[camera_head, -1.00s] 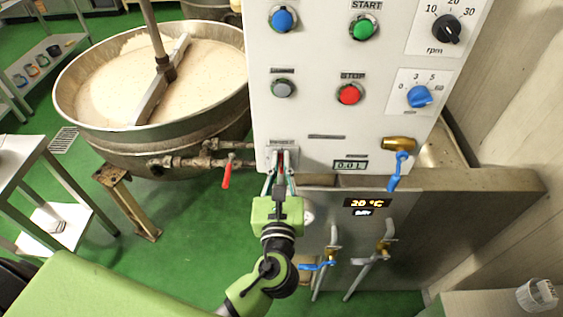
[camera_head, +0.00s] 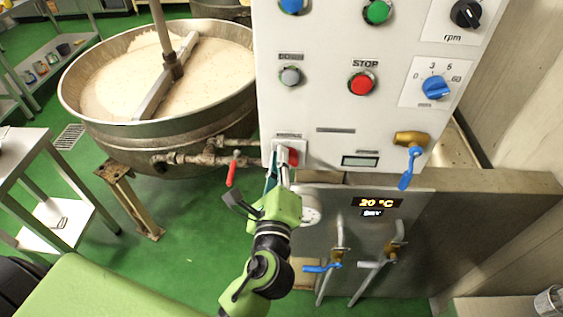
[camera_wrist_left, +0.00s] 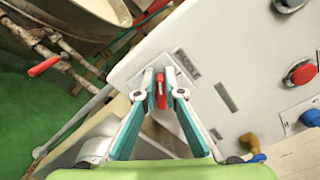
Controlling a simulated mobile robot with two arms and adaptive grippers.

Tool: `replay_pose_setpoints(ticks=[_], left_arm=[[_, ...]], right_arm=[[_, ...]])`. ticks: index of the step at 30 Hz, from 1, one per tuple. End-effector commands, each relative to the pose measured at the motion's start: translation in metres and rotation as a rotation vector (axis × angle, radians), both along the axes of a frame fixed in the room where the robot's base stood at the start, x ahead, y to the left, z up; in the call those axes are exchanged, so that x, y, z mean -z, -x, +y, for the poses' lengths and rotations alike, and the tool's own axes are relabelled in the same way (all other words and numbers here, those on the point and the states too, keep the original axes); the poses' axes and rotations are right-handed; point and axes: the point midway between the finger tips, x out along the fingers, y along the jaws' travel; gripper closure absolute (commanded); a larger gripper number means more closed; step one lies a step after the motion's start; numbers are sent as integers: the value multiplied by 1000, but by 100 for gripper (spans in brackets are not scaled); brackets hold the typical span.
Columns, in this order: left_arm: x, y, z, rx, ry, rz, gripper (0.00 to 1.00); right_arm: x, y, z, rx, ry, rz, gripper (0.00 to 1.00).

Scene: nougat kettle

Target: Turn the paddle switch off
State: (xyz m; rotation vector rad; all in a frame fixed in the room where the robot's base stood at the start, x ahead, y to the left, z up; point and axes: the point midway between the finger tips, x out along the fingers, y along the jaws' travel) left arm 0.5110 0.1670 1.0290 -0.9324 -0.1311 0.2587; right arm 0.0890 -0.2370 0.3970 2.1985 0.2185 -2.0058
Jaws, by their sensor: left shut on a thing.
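The paddle switch (camera_head: 293,156) is a small red lever on a pale plate at the lower left of the white control panel (camera_head: 330,110). It also shows in the left wrist view (camera_wrist_left: 161,91), between the two fingertips. My left gripper (camera_head: 281,160), green with teal-sided fingers, is at the panel's lower edge, its fingertips shut on the red paddle. The wrist view shows the fingers (camera_wrist_left: 160,88) on either side of it. The fingers partly hide the paddle and its plate in the head view. My right gripper is not in view.
A large kettle (camera_head: 160,120) with a red-handled valve (camera_head: 232,170) stands to the left. A brass valve with a blue handle (camera_head: 409,168) hangs from the panel's right side. Green floor (camera_head: 190,260) is clear left of my arm.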

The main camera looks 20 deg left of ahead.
Motion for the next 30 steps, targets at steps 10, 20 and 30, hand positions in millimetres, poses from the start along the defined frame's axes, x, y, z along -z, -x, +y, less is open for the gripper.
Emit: replay_pose_setpoints(ticks=[10,20,30], left_arm=[[10,1,5,-2,310,-91,100],[14,1,5,-2,522,-152,100],[15,1,6,-2,615,-178,100]], right_arm=[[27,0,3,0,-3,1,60],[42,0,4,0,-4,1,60],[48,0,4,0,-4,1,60]])
